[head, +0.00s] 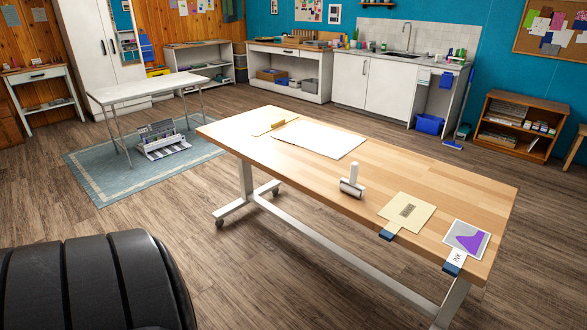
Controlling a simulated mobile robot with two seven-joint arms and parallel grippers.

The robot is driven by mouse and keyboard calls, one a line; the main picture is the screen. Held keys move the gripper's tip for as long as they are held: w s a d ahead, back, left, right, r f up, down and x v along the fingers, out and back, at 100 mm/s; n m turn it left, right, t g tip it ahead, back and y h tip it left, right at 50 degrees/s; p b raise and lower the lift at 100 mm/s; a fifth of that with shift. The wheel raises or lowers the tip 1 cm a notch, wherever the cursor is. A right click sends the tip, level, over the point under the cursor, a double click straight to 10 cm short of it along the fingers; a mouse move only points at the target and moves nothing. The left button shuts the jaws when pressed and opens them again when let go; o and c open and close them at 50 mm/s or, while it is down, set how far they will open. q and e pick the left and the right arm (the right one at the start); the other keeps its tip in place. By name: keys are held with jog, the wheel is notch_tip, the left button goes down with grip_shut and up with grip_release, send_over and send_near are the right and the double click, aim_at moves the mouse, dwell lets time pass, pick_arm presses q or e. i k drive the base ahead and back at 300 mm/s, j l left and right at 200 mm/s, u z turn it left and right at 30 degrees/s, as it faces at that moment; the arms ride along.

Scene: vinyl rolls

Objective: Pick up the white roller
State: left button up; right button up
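The white roller (353,181) stands on the wooden worktable (440,184), right of the table's middle and near its front edge. Its pale handle points up and its cylinder lies across the tabletop, with a dark part between them. Neither of my grippers shows in the head view. A black ribbed shape fills the lower left corner and looks like part of my own arm. Nothing touches the roller from above.
A large white sheet (319,139) lies left of the roller. A tan card (407,212) and a purple print (466,238) lie to its right, each with a blue-ended piece at the front edge. A white table (149,89) stands behind left. Floor before the worktable is clear.

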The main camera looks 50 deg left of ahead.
aim_at(350, 186)
jog(key=u, duration=1.3)
jog(key=i, duration=0.3)
jog(key=l+z, duration=0.05)
